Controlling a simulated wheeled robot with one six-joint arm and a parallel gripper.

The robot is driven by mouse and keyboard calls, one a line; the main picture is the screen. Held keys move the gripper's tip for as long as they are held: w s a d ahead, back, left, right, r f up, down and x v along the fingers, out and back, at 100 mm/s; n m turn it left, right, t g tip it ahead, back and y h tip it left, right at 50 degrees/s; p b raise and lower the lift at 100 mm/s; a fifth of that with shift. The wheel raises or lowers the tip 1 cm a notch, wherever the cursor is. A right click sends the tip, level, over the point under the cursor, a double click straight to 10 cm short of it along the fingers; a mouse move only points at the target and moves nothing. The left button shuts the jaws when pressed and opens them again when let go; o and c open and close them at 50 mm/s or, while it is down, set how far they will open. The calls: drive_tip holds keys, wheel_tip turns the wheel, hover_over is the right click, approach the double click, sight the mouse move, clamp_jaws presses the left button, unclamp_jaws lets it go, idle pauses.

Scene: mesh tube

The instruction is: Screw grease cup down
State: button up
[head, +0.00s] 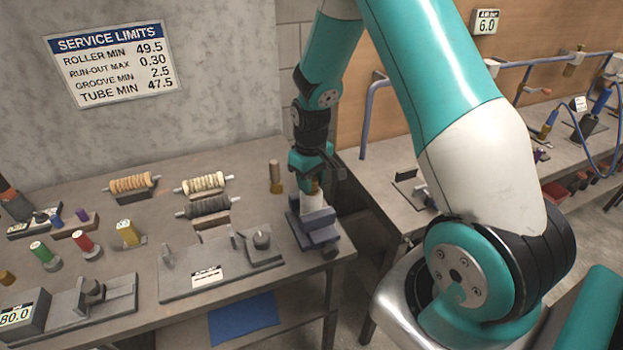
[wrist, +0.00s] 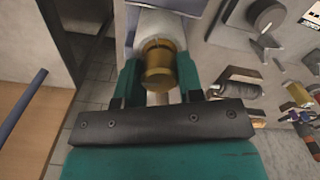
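The grease cup (wrist: 160,66) is a brass cap at the end of a pale cylindrical body (wrist: 163,28) in the wrist view. In the head view the same pale body (head: 311,206) stands upright in a grey-blue vise (head: 316,226) at the bench's right end, with a little brass showing at its top. My gripper (wrist: 160,75) points down over it, with one teal finger on each side of the cup. The fingers look very close to the cup's wider rim, but I cannot tell whether they touch it. My gripper (head: 314,180) partly hides the cup in the head view.
A grey fixture plate (head: 220,268) lies left of the vise. Colored plugs sit at the left. A blue cloth (head: 243,318) lies below the bench. A second bench (head: 395,190) stands at right beyond a gap.

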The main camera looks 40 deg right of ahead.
drive_tip(key=shift+f+m+b, duration=0.1)
drive_tip(key=shift+m+b, duration=0.35)
drive_tip(key=shift+m, duration=1.45)
drive_tip(key=o, duration=0.9)
wheel_tip(320, 180, up, 18)
drive_tip(key=b, duration=0.3)
drive_tip(key=shift+f, duration=0.15)
drive_tip(key=shift+b, duration=0.3)
